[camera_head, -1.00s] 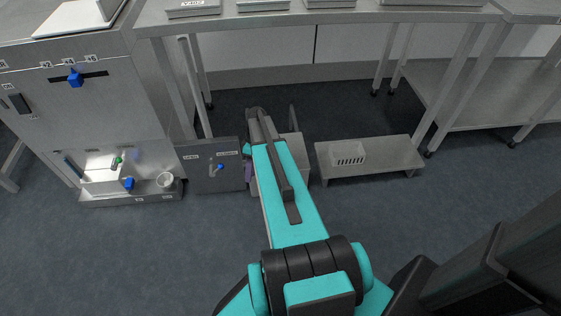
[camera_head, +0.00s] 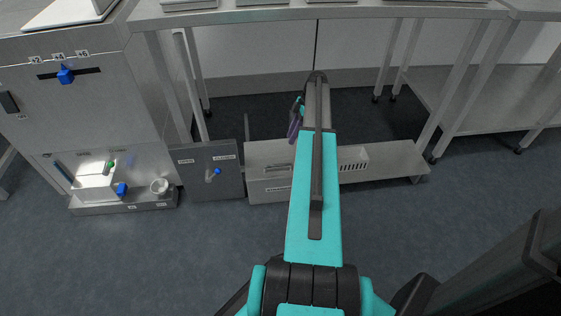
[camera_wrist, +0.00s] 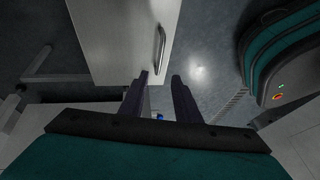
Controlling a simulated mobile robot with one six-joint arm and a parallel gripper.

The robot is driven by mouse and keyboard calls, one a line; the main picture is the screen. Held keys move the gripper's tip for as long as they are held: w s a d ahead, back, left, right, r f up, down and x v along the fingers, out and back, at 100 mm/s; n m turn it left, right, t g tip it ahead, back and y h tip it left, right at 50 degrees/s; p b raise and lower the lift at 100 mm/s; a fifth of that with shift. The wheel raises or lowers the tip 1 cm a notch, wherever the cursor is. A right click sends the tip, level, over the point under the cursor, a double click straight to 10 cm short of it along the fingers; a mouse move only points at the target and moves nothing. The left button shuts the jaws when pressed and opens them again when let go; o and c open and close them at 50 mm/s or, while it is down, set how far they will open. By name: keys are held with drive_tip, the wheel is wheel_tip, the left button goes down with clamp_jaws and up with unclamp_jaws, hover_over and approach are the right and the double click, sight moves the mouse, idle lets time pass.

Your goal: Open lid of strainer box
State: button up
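A pale box (camera_head: 268,190) with labels on its front stands on the floor under the bench in the head view; I take it to be the strainer box. My arm covers its right part. A thin upright piece (camera_head: 247,127) rises at its back left; I cannot tell if it is the lid. In the wrist view a pale panel (camera_wrist: 125,35) with a metal bar handle (camera_wrist: 160,48) is close to my left finger. My gripper (camera_wrist: 160,98) is open, with nothing between its fingers. In the head view its purple fingers (camera_head: 295,122) are above the box, partly hidden by the arm.
A grey panel (camera_head: 195,187) with a blue-handled valve stands left of the box. The bench (camera_head: 350,11) overhangs behind. The floor in front is clear.

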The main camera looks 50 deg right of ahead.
drive_tip(key=shift+f, duration=0.1)
drive_tip(key=b+x, duration=0.3)
drive_tip(key=x, duration=1)
drive_tip(key=shift+w+a+f, duration=0.15)
drive_tip(key=shift+f, duration=0.15)
clamp_jaws()
